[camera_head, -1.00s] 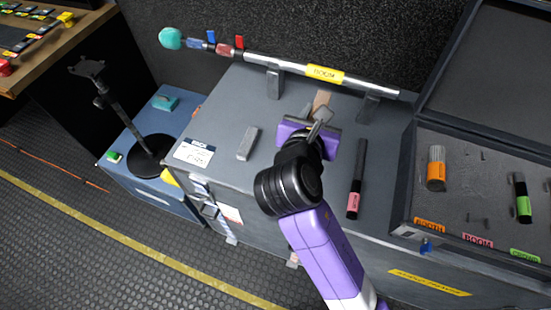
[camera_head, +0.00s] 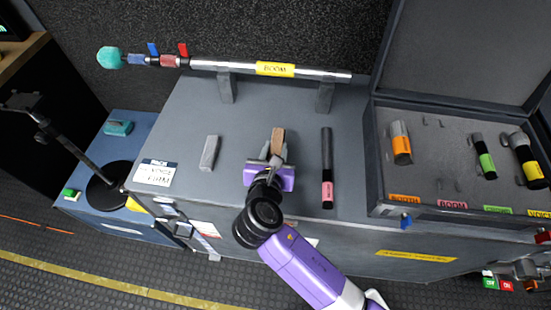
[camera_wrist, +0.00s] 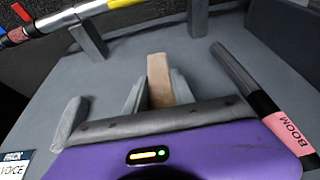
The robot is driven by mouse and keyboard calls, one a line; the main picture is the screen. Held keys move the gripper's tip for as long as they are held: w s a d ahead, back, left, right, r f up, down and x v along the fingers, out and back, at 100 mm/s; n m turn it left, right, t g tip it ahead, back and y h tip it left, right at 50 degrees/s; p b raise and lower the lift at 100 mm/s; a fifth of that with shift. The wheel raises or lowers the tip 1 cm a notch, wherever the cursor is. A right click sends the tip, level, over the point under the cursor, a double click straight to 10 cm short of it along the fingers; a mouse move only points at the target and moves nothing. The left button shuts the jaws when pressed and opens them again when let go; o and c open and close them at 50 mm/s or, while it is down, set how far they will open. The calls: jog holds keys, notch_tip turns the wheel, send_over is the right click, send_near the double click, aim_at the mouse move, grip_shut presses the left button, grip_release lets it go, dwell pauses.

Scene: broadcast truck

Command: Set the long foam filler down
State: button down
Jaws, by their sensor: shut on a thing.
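The long foam filler (camera_head: 278,136) is a tan-brown block above the grey case top (camera_head: 183,120), left of a black pink-banded microphone. My gripper (camera_head: 275,158) is shut on it. In the wrist view the filler (camera_wrist: 159,80) stands out between my two grey fingers, its far end pointing away from me. Its near end is hidden by the fingers and purple palm. I cannot tell whether it touches the case top. A smaller grey block (camera_head: 209,153) lies apart to the left.
The pink-banded microphone (camera_head: 327,170) lies close on the right. A boom pole (camera_head: 220,66) rests on two stands behind. An open foam-lined case (camera_head: 430,185) with several microphones is at right. A PACK card (camera_head: 156,173) lies at front left. Bare top shows between grey block and filler.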

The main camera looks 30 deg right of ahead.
jog(key=shift+f+b, duration=0.35)
jog(key=shift+f, duration=1.75)
jog(key=c, duration=1.1)
grip_release()
jog(key=shift+f, duration=0.1)
jog(key=shift+o, duration=0.2)
jog(key=shift+s+a+r, duration=0.2)
jog(key=shift+r, duration=0.1)
jog(key=v, duration=1.1)
jog(key=shift+s+a+p, duration=0.1)
jog(key=shift+s+p, duration=0.1)
jog(key=shift+p, duration=0.2)
